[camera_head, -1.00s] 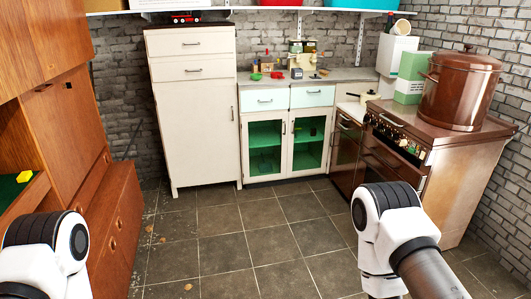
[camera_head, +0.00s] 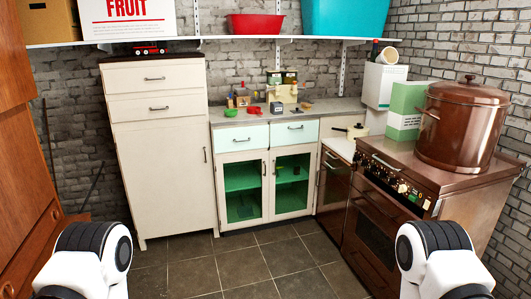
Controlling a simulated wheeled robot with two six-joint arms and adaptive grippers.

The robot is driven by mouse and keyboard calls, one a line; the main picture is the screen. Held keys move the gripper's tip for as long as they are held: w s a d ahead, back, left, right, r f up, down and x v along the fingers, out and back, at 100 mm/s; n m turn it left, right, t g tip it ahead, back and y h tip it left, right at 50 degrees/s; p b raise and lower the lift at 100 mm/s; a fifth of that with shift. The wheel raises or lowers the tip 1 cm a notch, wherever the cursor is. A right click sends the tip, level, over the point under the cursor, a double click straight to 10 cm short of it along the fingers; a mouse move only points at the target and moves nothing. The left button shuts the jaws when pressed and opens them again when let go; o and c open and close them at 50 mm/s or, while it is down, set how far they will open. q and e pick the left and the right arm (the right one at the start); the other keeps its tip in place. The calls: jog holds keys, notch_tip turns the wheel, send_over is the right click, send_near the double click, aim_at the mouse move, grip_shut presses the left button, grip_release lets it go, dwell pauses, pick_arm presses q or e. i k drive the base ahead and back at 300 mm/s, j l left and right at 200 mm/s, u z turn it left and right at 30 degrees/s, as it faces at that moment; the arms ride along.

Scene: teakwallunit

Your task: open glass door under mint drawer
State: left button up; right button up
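A low white cabinet stands against the back wall. It has two pale mint drawers side by side, the left drawer (camera_head: 240,138) and the right drawer (camera_head: 295,131), each with a metal handle. Under the left drawer is a shut glass door (camera_head: 242,205), and under the right drawer is another shut glass door (camera_head: 292,198). Both have white frames and show a green interior. Their small handles sit close together near the middle. Neither of my grippers shows; only white and black parts of my arms are at the bottom left and bottom right, well short of the cabinet.
A tall white cupboard (camera_head: 165,180) stands left of the low cabinet. A brown stove (camera_head: 385,225) with a large pot (camera_head: 462,125) is to the right. A wooden wall unit (camera_head: 22,200) is at the left edge. The tiled floor (camera_head: 245,270) ahead is clear.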

aim_at(264, 155)
jog(key=i+z, duration=0.1)
jog(key=i, duration=0.4)
jog(key=i+j, duration=0.1)
jog(key=i, duration=0.4)
jog(key=i+z, duration=0.15)
jog(key=i, duration=0.4)
jog(key=i+j, duration=0.2)
jog(key=i, duration=0.3)
jog(key=i+j+z, duration=0.15)
jog(key=i, duration=0.35)
jog(key=i+j+z, duration=0.1)
jog(key=i, duration=0.4)
jog(key=i+j, duration=0.3)
jog(key=i, duration=0.2)
jog(key=l+z, duration=0.05)
